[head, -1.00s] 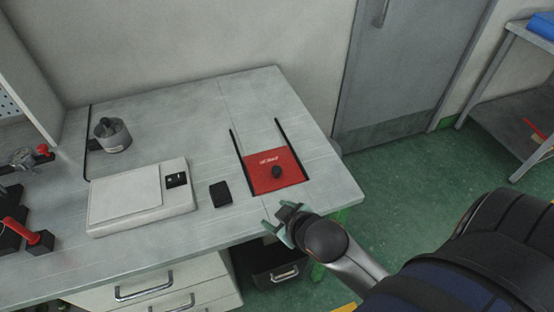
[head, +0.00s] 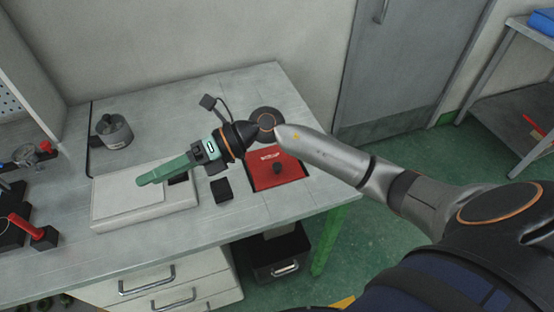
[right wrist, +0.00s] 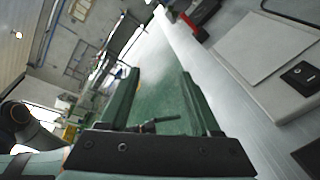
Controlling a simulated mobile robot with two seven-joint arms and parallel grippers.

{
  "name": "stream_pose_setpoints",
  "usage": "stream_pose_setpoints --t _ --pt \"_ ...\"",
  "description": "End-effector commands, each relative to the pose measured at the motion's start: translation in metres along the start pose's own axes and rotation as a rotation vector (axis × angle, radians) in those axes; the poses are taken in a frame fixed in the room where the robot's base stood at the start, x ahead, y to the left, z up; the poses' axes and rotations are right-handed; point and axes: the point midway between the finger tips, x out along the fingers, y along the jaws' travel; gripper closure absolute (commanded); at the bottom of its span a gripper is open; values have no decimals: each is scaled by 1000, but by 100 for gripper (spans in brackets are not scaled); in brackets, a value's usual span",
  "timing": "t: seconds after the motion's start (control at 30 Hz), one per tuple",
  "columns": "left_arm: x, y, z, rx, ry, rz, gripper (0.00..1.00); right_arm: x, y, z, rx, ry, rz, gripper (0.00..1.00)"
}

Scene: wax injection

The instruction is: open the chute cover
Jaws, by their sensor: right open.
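The plate looks flat. My right gripper (head: 142,182) is open and empty, held above the white flat device to the left of the cover, pointing left. Its two green fingers (right wrist: 157,98) stand apart in the right wrist view. My left gripper is not in view.
The white flat device (head: 107,217) sits left of a small black block (head: 221,190). A metal pot (head: 113,132) stands at the back left. Red-handled tools (head: 34,233) lie at the far left.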

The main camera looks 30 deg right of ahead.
Motion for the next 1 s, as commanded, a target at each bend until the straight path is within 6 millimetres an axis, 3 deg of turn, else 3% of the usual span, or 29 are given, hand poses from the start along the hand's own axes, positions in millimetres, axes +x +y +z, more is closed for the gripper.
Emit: stream_pose_setpoints --t 0.13,0.23,0.4,0.5,0.67,1.0 --pt "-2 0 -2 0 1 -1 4 -47 -68 -14 -168 343 -336 36" --pt "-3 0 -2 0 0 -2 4 -101 -108 -13 -203 536 -570 36" --pt "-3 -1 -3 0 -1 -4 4 -190 -138 -2 -168 751 -879 36" --pt "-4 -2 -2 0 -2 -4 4 -222 -141 3 -136 814 -982 36" --pt "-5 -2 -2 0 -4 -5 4 -239 -146 2 -110 851 -1040 36" --pt "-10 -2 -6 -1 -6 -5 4 -224 -193 -34 -108 854 -1035 36"
